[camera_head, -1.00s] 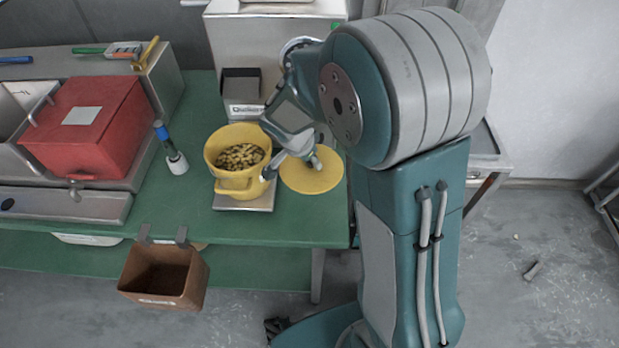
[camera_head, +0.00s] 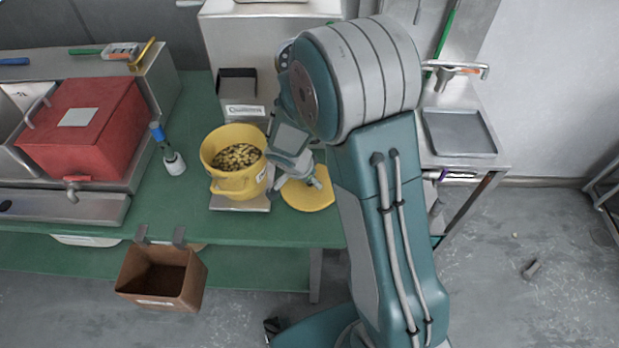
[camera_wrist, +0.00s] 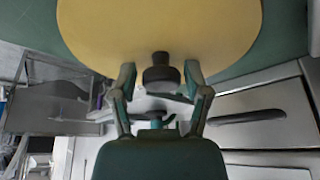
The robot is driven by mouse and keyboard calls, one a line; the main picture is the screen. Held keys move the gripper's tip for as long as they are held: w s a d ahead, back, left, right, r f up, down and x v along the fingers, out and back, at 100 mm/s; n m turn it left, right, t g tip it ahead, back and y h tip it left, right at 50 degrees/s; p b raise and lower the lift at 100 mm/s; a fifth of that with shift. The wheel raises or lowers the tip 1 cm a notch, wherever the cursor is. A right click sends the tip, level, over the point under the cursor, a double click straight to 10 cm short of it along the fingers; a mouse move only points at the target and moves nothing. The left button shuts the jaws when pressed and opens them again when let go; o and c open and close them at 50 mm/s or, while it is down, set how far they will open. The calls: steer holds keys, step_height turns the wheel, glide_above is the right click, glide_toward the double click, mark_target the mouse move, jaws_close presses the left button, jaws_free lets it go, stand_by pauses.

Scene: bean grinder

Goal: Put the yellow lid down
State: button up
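The yellow lid (camera_head: 308,202) lies flat, apparently on the green table, just right of the yellow pot (camera_head: 231,181). The arm hides its right edge. In the wrist view the lid (camera_wrist: 160,25) fills the top, with its dark knob (camera_wrist: 161,78) toward me. My gripper (camera_head: 310,182) is over the lid. In the wrist view my gripper (camera_wrist: 160,72) has its fingers spread on both sides of the knob, with a visible gap on each side. The pot is uncovered, holds yellow-and-dark pieces and stands on a scale (camera_head: 240,205).
A steel machine (camera_head: 270,45) stands behind the lid. A blue-handled tool (camera_head: 168,150) and a red box (camera_head: 85,130) are to the left. A brown bin (camera_head: 163,280) hangs at the table's front edge. A side table with a grey tray (camera_head: 460,132) is at right.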

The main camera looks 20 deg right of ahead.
stand_by(0.3)
steer(key=v, duration=1.2)
steer(key=s+d+r+n+t+y, duration=0.1)
steer(key=s+d+r+n+y, duration=0.1)
steer(key=s+r+n, duration=0.4)
steer(key=s+d+r+n+t+y, duration=0.2)
steer(key=s+r+n, duration=0.4)
steer(key=s+r, duration=0.3)
steer(key=s, duration=0.4)
steer(key=shift+r+n+t, duration=0.25)
steer(key=shift+n+t, duration=0.05)
